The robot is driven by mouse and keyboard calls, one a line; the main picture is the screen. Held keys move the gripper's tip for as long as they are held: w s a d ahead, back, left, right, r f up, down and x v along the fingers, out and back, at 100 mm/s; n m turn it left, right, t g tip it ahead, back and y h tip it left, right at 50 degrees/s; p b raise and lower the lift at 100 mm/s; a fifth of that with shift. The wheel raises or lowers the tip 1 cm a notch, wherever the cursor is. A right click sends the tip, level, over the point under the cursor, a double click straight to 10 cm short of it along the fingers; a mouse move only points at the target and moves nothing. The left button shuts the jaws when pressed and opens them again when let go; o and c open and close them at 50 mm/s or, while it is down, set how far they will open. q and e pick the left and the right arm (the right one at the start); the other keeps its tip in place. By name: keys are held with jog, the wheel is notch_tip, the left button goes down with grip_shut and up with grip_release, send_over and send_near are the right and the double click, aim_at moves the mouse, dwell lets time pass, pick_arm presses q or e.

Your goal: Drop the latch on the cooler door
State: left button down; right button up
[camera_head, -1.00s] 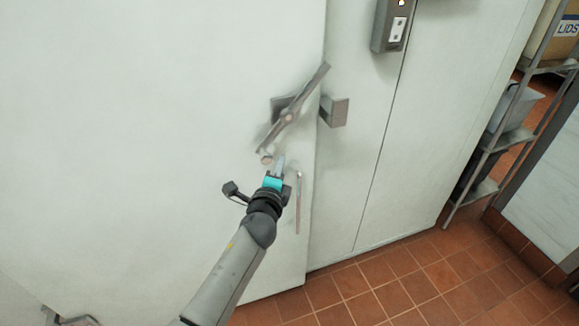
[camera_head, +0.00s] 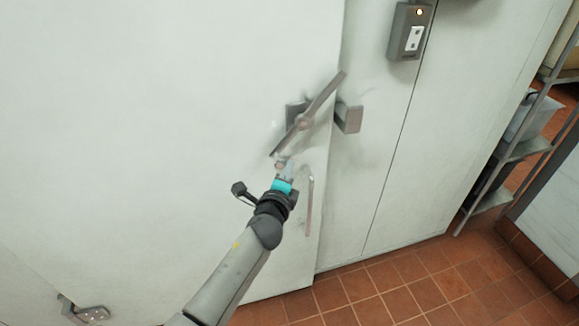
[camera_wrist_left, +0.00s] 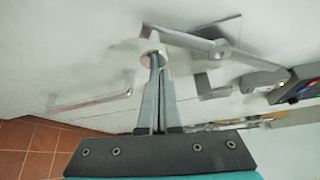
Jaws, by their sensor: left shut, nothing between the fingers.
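The latch on the pale cooler door (camera_head: 150,120) is a grey bar (camera_head: 325,92) on a pivot plate, tilted with its upper end to the right and its lower end to the left. A grey keeper block (camera_head: 349,118) sits right of the pivot, on the frame side; the bar passes above it. A small round knob (camera_head: 281,163) is at the bar's lower end. My left gripper (camera_head: 286,168) is shut and empty, its tips at the knob. In the left wrist view the fingertips (camera_wrist_left: 155,64) overlap the knob; contact is unclear. My right gripper is out of view.
A thin vertical pull handle (camera_head: 310,205) is on the door just right of my left gripper. A grey control box (camera_head: 410,30) is on the wall above right. A metal shelf rack (camera_head: 500,160) stands at the right. The tiled floor (camera_head: 400,290) is clear.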

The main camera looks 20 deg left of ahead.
pick_arm(q)
jog(key=s+a+r+m+g+y+p, duration=0.1)
jog(key=r+p, duration=0.6)
jog(key=p, duration=1.1)
jog(key=shift+s+a+m+g+y+p, duration=0.35)
jog(key=shift+s+a+m+g, duration=0.25)
jog(key=shift+a+m+g, duration=0.9)
jog(key=shift+d+r+m+t, duration=0.15)
jog(key=shift+d+m+t, duration=0.15)
jog(key=shift+t, duration=0.1)
